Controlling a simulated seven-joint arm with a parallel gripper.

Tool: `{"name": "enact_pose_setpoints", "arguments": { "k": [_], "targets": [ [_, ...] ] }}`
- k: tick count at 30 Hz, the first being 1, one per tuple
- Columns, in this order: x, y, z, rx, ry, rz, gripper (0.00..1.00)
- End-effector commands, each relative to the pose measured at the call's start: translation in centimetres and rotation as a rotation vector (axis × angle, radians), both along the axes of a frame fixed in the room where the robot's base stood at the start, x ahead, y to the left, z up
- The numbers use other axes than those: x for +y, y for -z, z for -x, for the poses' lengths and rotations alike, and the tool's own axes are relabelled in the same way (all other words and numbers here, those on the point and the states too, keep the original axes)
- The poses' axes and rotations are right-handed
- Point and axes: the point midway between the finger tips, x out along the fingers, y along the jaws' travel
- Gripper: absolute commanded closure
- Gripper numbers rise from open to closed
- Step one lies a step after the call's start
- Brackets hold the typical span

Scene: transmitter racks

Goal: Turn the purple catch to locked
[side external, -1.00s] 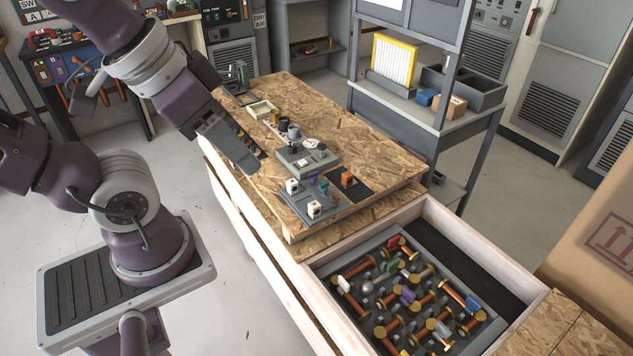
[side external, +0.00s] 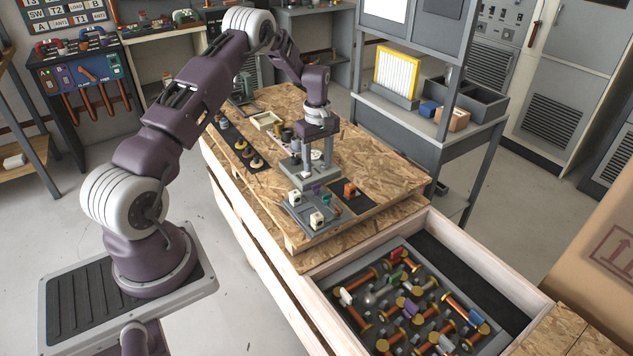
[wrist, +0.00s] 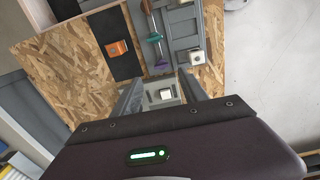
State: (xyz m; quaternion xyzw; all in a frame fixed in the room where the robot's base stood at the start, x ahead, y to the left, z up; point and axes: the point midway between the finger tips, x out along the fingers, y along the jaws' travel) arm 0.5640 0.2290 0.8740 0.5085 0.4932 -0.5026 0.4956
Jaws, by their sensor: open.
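The purple catch (side external: 318,189) is a small piece on the grey plate (side external: 330,205) on the workbench, beside a green piece. In the wrist view the purple piece (wrist: 163,63) lies just beyond my fingers, at the end of a thin rod. Whether it is locked is too small to tell. My gripper (side external: 317,160) points down, open, over a grey block behind that plate. In the wrist view a white square knob (wrist: 165,94) on the block shows between the two fingers (wrist: 161,93). I cannot tell whether they touch it.
Cream knobs (side external: 317,219) stand on the grey plate, and an orange block (side external: 349,190) on a black mat to its right. Round yellow parts (side external: 247,155) lie left of my gripper. An open drawer (side external: 335,305) of spools is in front. A grey shelf (side external: 440,120) stands behind right.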

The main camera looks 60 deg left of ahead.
Motion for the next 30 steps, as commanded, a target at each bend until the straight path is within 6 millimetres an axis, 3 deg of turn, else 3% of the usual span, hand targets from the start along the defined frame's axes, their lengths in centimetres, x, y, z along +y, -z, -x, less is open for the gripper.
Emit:
{"name": "enact_pose_setpoints", "arguments": {
  "k": [12, 22, 23, 30],
  "targets": [
    [0.4, 7.4, 0.2, 0.009, -0.025, 0.005, 0.49],
    [0.4, 8.3, 0.1, 0.008, -0.023, 0.003, 0.49],
    [0.4, 8.3, 0.1, 0.008, -0.023, 0.003, 0.51],
    [0.4, 8.3, 0.1, 0.008, -0.022, 0.003, 0.98]
  ]
}}
